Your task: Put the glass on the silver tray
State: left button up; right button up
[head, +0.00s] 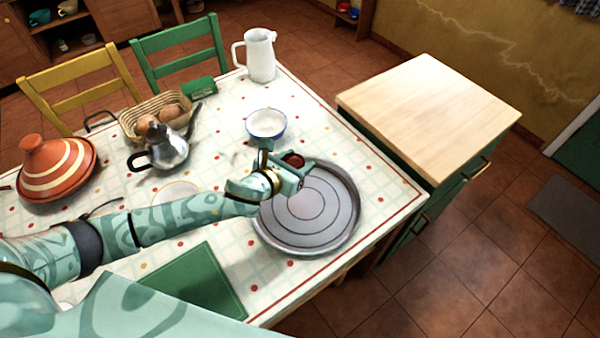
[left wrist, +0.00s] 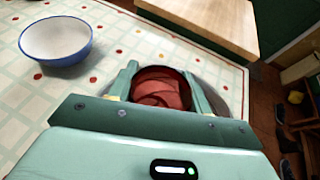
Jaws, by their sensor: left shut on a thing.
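The silver tray (head: 335,225) is a round, shallow metal tray with ring lines, lying near the right edge of the table. My left gripper (head: 297,167) is over the tray's upper left part and is shut on the glass (head: 293,159). The glass looks dark red, and only its top shows in the head view. In the left wrist view the glass (left wrist: 160,90) stands between the two fingers, with its round mouth and red inside facing the camera. Its base is hidden, so I cannot tell whether it touches the tray. My right gripper is not in view.
A white bowl with a blue rim (head: 266,123) stands just behind the gripper. A metal teapot (head: 165,150), bread basket (head: 135,118), orange tagine (head: 58,170) and white pitcher (head: 261,56) stand farther off. A green board (head: 200,285) lies in front. A wood-topped cabinet (head: 430,105) is at right.

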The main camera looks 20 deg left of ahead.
aim_at(298, 168)
pick_arm(q)
jog(key=shift+w+f+b, duration=0.45)
jog(key=shift+w+f, duration=0.35)
jog(key=shift+f, duration=0.25)
notch_tip(298, 168, down, 4)
jog(key=shift+w+r+b, duration=0.15)
jog(key=shift+b, duration=1)
jog(key=shift+r, duration=0.25)
jog(key=shift+f, duration=0.2)
jog(key=o, duration=1.1)
jog(key=shift+c, duration=0.2)
jog(key=shift+r, duration=0.1)
jog(key=shift+r, duration=0.2)
jog(key=p+v, duration=0.4)
jog(key=v, duration=0.8)
